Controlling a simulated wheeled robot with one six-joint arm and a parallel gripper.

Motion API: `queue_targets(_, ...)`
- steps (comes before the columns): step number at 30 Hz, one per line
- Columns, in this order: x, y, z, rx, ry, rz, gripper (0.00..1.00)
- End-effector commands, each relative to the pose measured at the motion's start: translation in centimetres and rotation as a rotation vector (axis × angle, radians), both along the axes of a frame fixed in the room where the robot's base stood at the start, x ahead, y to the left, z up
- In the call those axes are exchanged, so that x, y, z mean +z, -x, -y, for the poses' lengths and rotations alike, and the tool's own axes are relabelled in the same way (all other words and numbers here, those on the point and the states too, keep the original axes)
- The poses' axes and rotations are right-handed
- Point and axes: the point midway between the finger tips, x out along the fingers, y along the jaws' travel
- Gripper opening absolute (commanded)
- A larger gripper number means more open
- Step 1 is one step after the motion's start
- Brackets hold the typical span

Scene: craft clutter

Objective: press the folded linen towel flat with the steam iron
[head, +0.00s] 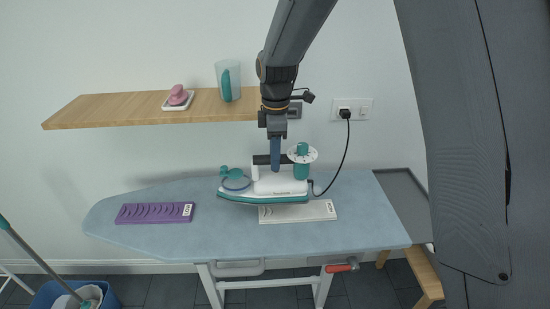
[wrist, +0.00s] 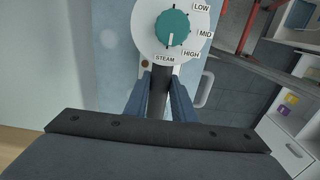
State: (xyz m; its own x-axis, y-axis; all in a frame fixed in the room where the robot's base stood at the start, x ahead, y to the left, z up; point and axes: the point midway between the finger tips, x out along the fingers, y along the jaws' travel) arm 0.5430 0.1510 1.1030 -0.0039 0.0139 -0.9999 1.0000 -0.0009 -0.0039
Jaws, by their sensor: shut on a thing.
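The white and teal steam iron (head: 270,186) is over the ironing board. My gripper (head: 275,160) is shut on its dark handle from above; in the wrist view the blue fingers (wrist: 160,98) close on either side of the handle.
A purple folded cloth (head: 154,213) lies on the left of the blue ironing board (head: 220,240). A cord runs from the iron to the wall socket (head: 345,113). A wooden shelf (head: 120,110) with a jug (head: 228,80) is above. A grey tray (head: 400,195) is at right.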

Motion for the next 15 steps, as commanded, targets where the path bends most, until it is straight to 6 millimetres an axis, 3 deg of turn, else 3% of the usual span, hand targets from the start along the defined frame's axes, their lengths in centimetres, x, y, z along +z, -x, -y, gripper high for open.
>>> queue_targets(15,-0.38,-0.18,-0.07,0.0,-0.002,0.005,0.0)
